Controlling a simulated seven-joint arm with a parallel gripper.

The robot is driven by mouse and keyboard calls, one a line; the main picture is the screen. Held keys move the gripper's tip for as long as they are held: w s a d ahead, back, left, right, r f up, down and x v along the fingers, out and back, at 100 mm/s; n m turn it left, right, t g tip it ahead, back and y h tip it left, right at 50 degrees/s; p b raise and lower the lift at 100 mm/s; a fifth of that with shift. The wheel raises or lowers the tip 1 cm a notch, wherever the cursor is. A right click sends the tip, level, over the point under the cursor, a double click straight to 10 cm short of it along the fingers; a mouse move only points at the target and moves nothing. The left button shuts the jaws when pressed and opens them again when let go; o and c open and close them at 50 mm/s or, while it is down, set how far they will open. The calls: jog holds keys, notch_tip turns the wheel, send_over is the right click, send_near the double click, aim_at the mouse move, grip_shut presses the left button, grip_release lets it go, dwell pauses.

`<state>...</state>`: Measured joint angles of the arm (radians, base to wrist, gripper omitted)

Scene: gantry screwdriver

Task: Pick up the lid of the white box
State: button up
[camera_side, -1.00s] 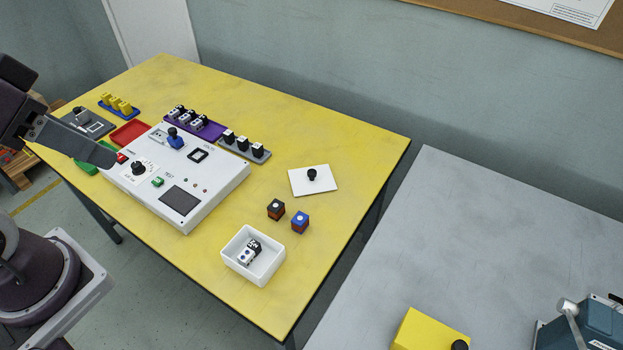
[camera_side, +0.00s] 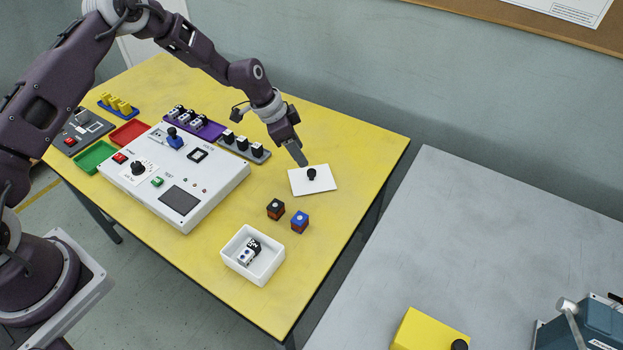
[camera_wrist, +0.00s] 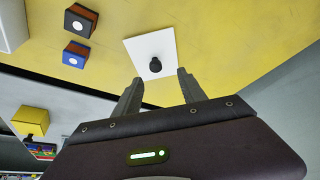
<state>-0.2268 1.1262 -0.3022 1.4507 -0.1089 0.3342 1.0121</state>
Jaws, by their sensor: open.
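The lid (camera_side: 325,184) is a flat white square with a black knob (camera_side: 311,174) at its middle. It lies on the yellow table, apart from the box. The open white box (camera_side: 236,262) stands nearer the front edge with black-and-white blocks inside. My gripper (camera_side: 301,160) is above the table at the lid's far left edge, pointing down. In the wrist view my gripper (camera_wrist: 158,82) is open and empty. There the lid (camera_wrist: 140,47) and its knob (camera_wrist: 155,64) lie beyond the fingertips, with the knob between the two fingers' directions.
A dark cube (camera_side: 275,208) and a blue-topped cube (camera_side: 299,222) stand between lid and box. A white control panel (camera_side: 225,180) and a grey rack (camera_side: 258,157) of black-and-white blocks lie to the left. The table to the lid's right is clear.

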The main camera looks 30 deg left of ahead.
aim_at(311, 171)
jog(key=x, duration=0.7)
jog(key=shift+s+d, duration=0.2)
jog(key=shift+d, duration=0.1)
grip_shut()
